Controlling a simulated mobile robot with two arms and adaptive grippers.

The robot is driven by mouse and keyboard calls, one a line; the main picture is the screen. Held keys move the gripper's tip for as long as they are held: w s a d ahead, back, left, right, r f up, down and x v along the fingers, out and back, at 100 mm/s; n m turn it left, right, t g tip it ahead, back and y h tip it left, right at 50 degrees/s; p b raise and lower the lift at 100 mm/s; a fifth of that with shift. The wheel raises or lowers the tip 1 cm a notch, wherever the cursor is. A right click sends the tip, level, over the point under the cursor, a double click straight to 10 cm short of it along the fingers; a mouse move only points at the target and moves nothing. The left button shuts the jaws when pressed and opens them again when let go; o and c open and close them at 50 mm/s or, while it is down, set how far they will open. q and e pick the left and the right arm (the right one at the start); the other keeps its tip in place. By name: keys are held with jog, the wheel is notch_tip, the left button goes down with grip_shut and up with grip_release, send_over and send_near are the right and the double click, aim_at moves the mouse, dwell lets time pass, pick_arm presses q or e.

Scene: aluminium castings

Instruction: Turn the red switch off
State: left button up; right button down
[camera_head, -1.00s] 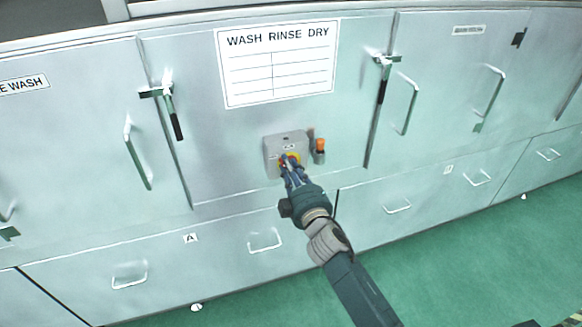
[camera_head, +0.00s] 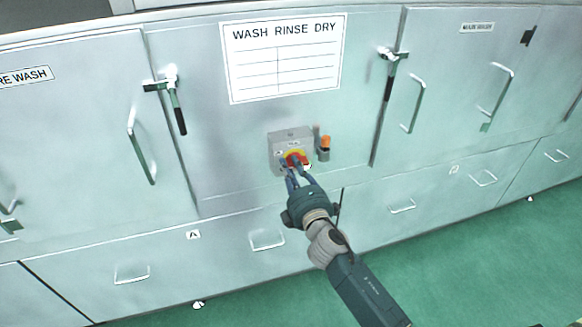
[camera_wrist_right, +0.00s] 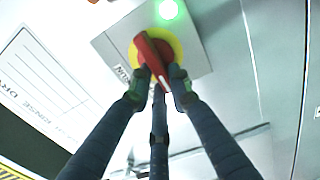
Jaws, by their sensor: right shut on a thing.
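The red switch (camera_wrist_right: 152,56) is a rotary handle on a yellow disc, mounted on a grey box (camera_head: 289,136) on the front of the middle cabinet panel. In the head view the red switch (camera_head: 297,158) shows just beyond my fingertips. My right gripper (camera_head: 294,168) reaches up to it from below. In the right wrist view my right gripper (camera_wrist_right: 158,82) has its fingers closed around the near end of the red handle, which lies tilted across the disc. The handle's lower end is partly hidden by the fingers. My left gripper is not in view.
An orange-topped lamp (camera_head: 325,144) sits just right of the box. A green light (camera_wrist_right: 168,9) glows near the switch in the wrist view. Door latches (camera_head: 172,95) and handles (camera_head: 140,145) stick out on both sides. A WASH RINSE DRY sign (camera_head: 284,60) hangs above.

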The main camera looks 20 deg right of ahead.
jog(key=shift+f, duration=0.1)
dwell(0.4)
jog(key=c, duration=1.6)
grip_release()
jog(key=shift+s, duration=0.1)
jog(key=s, duration=1.2)
jog(key=shift+d, duration=0.2)
jog(key=shift+w, duration=0.1)
